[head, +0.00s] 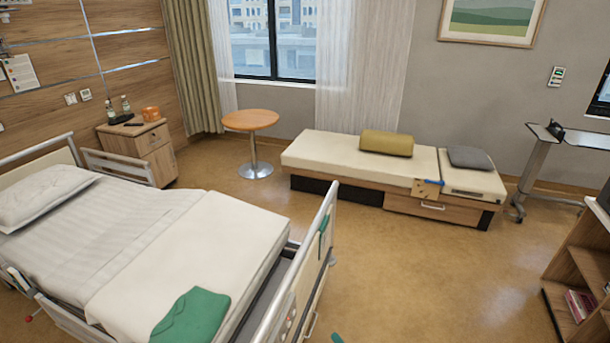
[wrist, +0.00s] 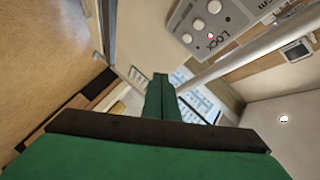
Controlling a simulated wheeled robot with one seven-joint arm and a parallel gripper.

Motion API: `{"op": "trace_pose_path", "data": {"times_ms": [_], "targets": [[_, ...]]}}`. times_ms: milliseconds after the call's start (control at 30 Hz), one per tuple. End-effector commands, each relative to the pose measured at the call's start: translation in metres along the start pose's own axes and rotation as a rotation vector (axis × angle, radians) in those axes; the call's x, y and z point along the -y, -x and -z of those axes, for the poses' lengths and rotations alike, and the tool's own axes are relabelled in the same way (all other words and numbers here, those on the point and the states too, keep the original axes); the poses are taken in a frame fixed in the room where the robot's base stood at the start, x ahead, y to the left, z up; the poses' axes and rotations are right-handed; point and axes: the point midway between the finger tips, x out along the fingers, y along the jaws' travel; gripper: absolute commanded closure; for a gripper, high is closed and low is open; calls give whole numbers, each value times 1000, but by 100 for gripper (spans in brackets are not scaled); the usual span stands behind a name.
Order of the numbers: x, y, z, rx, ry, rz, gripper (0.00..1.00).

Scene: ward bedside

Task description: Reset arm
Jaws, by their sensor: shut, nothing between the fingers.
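My gripper (wrist: 160,98) shows in the wrist view, green with a dark bar across its base. Its fingers are together, with nothing between them. A grey panel with round knobs and the word LOCK (wrist: 209,22) is close by at the upper right of that view, beside a pale rail (wrist: 245,55). In the head view, a narrow green piece (head: 324,238) shows at the bed's footboard (head: 304,275); I cannot tell whether it is part of my gripper. Another green bit shows at the bottom edge.
The bed (head: 185,245) with a green folded cloth (head: 192,316) fills the left. A bedside cabinet (head: 142,152), round table (head: 251,121) and daybed (head: 360,158) stand behind. An overbed table (head: 535,165) and shelf (head: 585,265) are right. The middle floor (head: 430,270) is clear.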

Motion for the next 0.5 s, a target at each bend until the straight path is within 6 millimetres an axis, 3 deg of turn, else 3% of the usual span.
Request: {"op": "trace_pose_path", "data": {"times_ms": [133, 267, 500], "targets": [[-11, 11, -33, 13, 10, -65, 100], [-26, 34, -82, 24, 42, -171, 100], [-35, 98, -156, 20, 144, -360, 100]]}}
